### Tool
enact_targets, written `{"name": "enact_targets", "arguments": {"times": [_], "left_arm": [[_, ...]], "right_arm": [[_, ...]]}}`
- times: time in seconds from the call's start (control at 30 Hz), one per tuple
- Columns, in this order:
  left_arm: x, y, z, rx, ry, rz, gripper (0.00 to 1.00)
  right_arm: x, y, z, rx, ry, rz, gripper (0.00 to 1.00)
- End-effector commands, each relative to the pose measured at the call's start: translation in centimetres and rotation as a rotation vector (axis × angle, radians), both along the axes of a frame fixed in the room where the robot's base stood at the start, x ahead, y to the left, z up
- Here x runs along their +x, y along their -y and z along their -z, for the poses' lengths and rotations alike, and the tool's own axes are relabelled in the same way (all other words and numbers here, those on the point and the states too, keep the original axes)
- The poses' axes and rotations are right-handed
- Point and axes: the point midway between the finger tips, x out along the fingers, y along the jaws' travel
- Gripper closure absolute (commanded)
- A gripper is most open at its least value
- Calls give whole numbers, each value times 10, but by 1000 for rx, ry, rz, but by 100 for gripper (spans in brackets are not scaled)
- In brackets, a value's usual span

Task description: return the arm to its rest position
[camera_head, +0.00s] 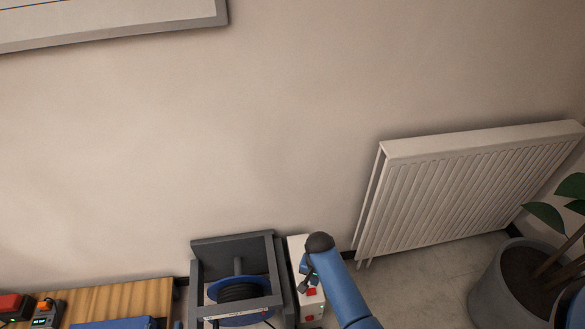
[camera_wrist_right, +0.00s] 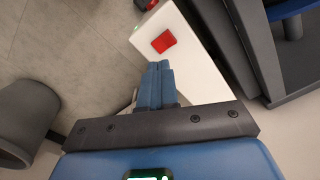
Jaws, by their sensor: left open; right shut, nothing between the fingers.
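My right arm (camera_head: 345,296) comes up from the lower edge of the head view, over a white box (camera_head: 297,247) with red buttons. My right gripper (camera_head: 308,282) is at the box's upper face, partly hidden by the wrist. In the right wrist view its two blue fingers (camera_wrist_right: 159,68) are shut together with nothing between them. They point towards the red button (camera_wrist_right: 163,41) on the white box (camera_wrist_right: 185,65). I cannot tell the height of the fingertips over the box. I do not see my left gripper in either view.
A dark grey frame holding a black and blue reel (camera_head: 240,293) stands left of the white box. A wooden surface (camera_head: 125,297) with small devices lies further left. A radiator (camera_head: 465,190) and a potted plant (camera_head: 510,285) are at right. Floor shows between box and pot.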

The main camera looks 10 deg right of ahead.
Motion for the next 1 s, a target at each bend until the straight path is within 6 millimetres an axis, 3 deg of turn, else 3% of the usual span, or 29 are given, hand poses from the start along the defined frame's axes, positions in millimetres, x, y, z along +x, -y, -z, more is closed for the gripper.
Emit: {"name": "enact_targets", "arguments": {"times": [0.17, 0.33, 0.5, 0.63, 0.77, 0.87, 1.0], "left_arm": [[0, 0, 0, 0, 0, 0, 50], [0, 0, 0, 0, 0, 0, 50], [0, 0, 0, 0, 0, 0, 50], [0, 0, 0, 0, 0, 0, 50], [0, 0, 0, 0, 0, 0, 50], [0, 0, 0, 0, 0, 0, 50], [0, 0, 0, 0, 0, 0, 50]], "right_arm": [[1, 0, 0, 0, 4, -14, 100], [28, -5, -4, 19, 134, -85, 100], [90, -17, -47, 41, 485, -203, 100], [104, -15, -84, 19, 784, -292, 100], [89, -3, -126, -40, 1063, -358, 100], [59, 10, -161, -106, 1257, -391, 100], [6, 29, -208, -206, 1463, -415, 100]]}}
